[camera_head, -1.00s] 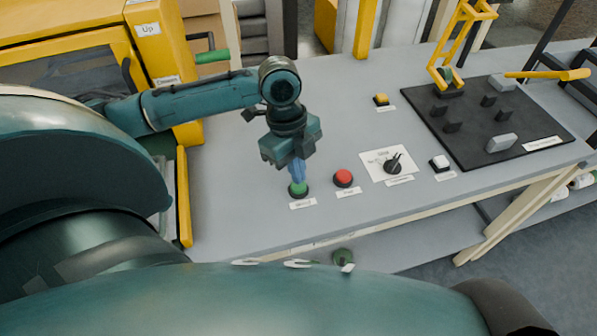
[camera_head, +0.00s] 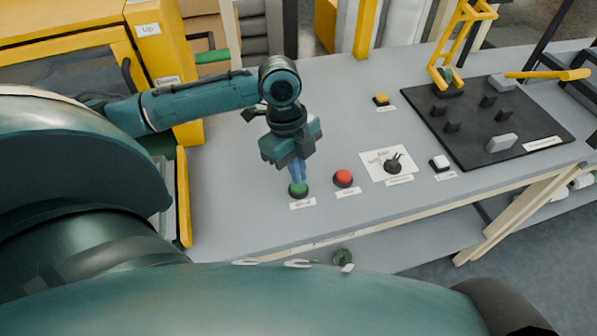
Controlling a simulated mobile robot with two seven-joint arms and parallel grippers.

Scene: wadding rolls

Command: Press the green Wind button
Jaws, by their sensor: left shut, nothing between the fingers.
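The green button (camera_head: 298,189) sits in a dark round base on the grey table, with a small white label (camera_head: 302,204) in front of it; the label's text is too small to read. My left gripper (camera_head: 298,179) points down right over the green button, its blue fingers shut with nothing between them. The fingertips are at the button's top; I cannot tell whether they touch it. My right gripper is not in view.
A red button (camera_head: 343,178) stands just right of the green one. A rotary switch (camera_head: 393,166), a white button (camera_head: 440,163) and a yellow button (camera_head: 381,99) are further right. A black board (camera_head: 475,145) with grey blocks lies at the right.

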